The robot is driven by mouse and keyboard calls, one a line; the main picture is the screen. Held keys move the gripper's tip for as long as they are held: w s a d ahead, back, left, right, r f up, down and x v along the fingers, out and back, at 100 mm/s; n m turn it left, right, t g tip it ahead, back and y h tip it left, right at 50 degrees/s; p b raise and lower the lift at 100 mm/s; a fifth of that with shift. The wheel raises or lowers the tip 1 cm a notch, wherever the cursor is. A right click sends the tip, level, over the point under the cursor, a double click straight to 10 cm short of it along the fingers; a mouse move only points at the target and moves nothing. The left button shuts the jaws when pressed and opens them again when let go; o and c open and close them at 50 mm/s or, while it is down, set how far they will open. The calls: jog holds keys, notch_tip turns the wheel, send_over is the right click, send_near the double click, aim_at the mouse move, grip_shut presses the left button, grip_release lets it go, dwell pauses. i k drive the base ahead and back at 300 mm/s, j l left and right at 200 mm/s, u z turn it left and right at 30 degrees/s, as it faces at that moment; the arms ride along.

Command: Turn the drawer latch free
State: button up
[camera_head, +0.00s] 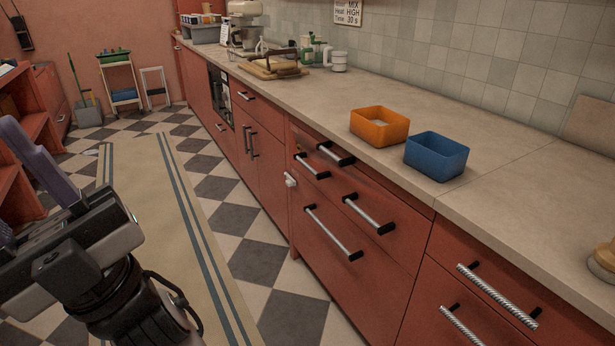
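A small white latch (290,179) sits at the left edge of the red drawer front (340,205), below the top handles. It is too small to tell which way it is turned. A small yellowish part (298,150) shows above it, near the drawer's upper left corner. The drawers look closed, with long silver bar handles on black mounts, such as the lower handle (332,232). My gripper (14,185) is at the left edge, over the floor and well apart from the latch. Its two purplish fingers are spread, with nothing seen between them; one is partly cut off by the frame.
An orange bin (379,126) and a blue bin (436,155) stand on the counter (330,100) above the drawers. More handles (497,294) stick out at lower right. Red shelves (22,150) stand at left.

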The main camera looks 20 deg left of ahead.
aim_at(290, 182)
jog(key=i+j, duration=0.2)
jog(key=j, duration=0.15)
jog(key=i+j, duration=0.2)
jog(key=j, duration=0.15)
jog(key=i+j+z, duration=0.1)
jog(key=j, duration=0.25)
jog(key=i+j, duration=0.45)
jog(key=j, duration=0.3)
jog(key=i+j, duration=0.2)
jog(key=j, duration=0.15)
jog(key=i+j+z, duration=0.1)
jog(key=j, duration=0.25)
jog(key=i+j, duration=0.25)
jog(key=j, duration=0.15)
